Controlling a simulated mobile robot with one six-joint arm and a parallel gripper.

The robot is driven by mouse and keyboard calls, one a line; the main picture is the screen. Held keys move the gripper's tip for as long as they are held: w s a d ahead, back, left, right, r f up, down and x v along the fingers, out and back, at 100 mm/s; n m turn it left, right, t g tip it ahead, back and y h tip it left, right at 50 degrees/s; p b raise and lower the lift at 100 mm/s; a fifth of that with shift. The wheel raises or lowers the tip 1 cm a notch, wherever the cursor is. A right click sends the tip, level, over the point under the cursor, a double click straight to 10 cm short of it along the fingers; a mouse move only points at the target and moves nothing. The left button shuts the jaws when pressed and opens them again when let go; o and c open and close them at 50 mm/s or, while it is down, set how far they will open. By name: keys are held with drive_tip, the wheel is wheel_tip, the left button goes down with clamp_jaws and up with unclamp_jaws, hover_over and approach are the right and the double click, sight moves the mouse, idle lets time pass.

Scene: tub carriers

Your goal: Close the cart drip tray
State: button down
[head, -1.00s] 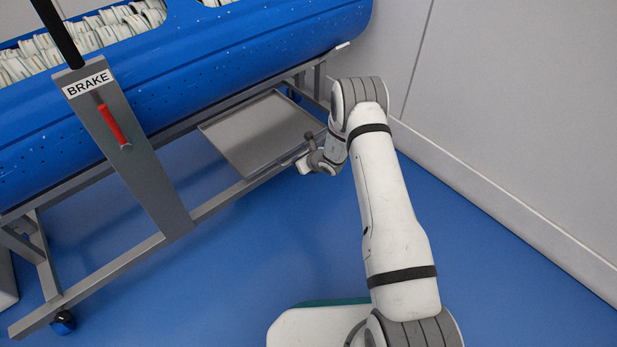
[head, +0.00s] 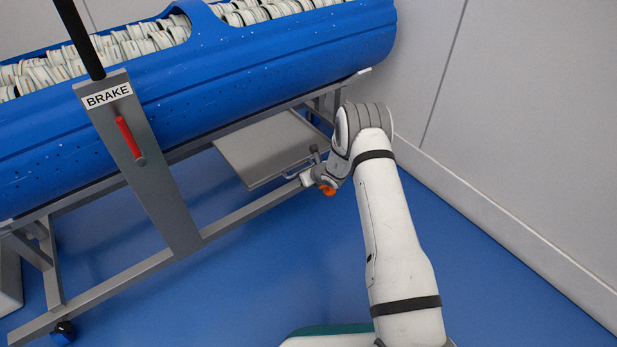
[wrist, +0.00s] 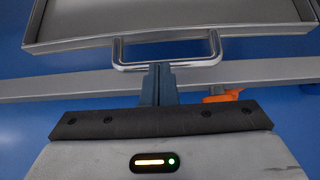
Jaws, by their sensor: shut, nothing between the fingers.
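The drip tray (head: 265,179) is a flat grey metal tray under the blue tub. It sticks out toward the cart's lower front rail. In the wrist view its raised front wall (wrist: 90,44) runs across the top. A bright metal loop handle (wrist: 213,50) sticks out from that wall. My gripper (wrist: 160,70) is shut and empty, with its fingertips at the handle's near bar. I cannot tell if they touch it. In the head view my gripper (head: 306,179) is small beside the tray's right front, partly hidden by my wrist.
The cart's lower rail (wrist: 60,87) passes beneath my fingers. An orange part (wrist: 224,95) sits close at their right. The blue tub (head: 250,65) hangs over the tray. A post with a red brake lever (head: 128,137) stands left. A wall (head: 520,120) is at right; blue floor is open in front.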

drive_tip(key=s+f+p+v, duration=0.1)
drive_tip(key=p+v, duration=0.3)
drive_tip(key=v, duration=1)
drive_tip(key=s+a+r+n+g+y+p, duration=0.15)
drive_tip(key=s+r+n+p, duration=0.4)
drive_tip(key=r, duration=0.85)
drive_tip(key=s+a+r+n+g+y+p, duration=0.15)
drive_tip(key=s+a+r+n+p, duration=0.3)
drive_tip(key=r, duration=0.95)
drive_tip(key=s+r+n+g+p, duration=0.2)
drive_tip(key=s+r+n+p, duration=0.35)
drive_tip(key=r, duration=0.85)
drive_tip(key=s+d+r+n+h+p, duration=0.4)
drive_tip(key=s+d+r+n+p, duration=0.2)
drive_tip(key=s+r+p, duration=0.3)
drive_tip(key=s+d+r+n+g+h+p, duration=0.1)
drive_tip(key=s+d+r+n+h+p, duration=0.3)
drive_tip(key=s+r+p, duration=0.5)
drive_tip(key=s+d+r+n, duration=0.2)
drive_tip(key=s+r+n, duration=0.1)
drive_tip(key=r, duration=0.5)
drive_tip(key=shift+s+d+r+n+h+p, duration=0.35)
drive_tip(key=shift+s+d+h+p, duration=0.05)
drive_tip(key=shift+s, duration=0.05)
